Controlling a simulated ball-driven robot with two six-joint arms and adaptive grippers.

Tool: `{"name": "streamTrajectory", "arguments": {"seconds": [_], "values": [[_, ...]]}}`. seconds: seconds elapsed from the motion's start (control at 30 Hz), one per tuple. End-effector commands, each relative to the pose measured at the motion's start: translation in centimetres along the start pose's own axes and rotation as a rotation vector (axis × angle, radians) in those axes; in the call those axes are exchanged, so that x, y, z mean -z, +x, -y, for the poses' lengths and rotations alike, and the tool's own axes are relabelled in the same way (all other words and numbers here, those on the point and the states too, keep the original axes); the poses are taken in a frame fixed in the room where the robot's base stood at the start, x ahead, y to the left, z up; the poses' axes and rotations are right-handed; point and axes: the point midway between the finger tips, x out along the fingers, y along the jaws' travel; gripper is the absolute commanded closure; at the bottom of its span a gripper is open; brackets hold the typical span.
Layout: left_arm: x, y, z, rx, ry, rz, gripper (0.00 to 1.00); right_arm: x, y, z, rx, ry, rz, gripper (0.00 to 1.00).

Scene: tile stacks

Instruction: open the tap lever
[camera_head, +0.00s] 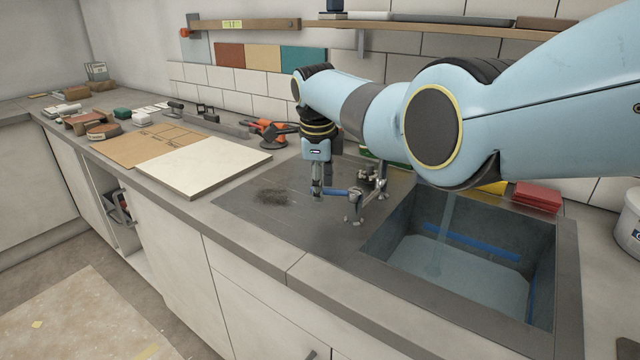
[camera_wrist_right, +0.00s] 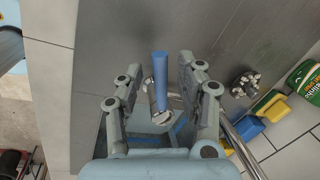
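The tap (camera_head: 376,184) stands at the back left of the sink, partly hidden behind my right arm. Its blue lever (camera_head: 336,192) points left over the worktop. In the right wrist view the blue lever (camera_wrist_right: 161,82) lies between the fingers, with a metal fitting at its lower end. My right gripper (camera_head: 317,190) points down at the lever's free end. In the right wrist view the right gripper (camera_wrist_right: 158,62) is open, with gaps on both sides of the lever. My left gripper is not in view.
The sink (camera_head: 372,250) has a pale streak like running water above its basin. A pale board (camera_head: 205,165) lies on the counter to the left. Red tiles (camera_head: 537,197) and a white bucket (camera_head: 628,225) are at the right. A green bottle (camera_wrist_right: 304,78) shows beside the tap.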

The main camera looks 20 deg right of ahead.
Motion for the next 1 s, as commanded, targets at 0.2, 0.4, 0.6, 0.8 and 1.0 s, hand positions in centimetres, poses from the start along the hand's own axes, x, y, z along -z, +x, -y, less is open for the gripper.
{"name": "streamTrajectory", "arguments": {"seconds": [0.2,0.4,0.6,0.8,1.0], "values": [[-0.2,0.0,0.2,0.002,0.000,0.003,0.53,-0.1,-0.8,0.1,0.002,0.000,0.001,0.63],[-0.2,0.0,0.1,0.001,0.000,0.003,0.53,-0.1,-4.2,0.1,0.005,-0.001,0.003,0.63],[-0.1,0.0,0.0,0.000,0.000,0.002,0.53,-0.1,-8.8,0.1,0.003,0.000,0.002,0.63],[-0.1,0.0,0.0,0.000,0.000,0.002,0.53,-0.1,-11.4,0.0,0.001,0.000,0.001,0.63],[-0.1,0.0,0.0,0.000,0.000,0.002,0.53,0.0,-12.0,0.0,-0.001,-0.001,0.000,0.63]]}}
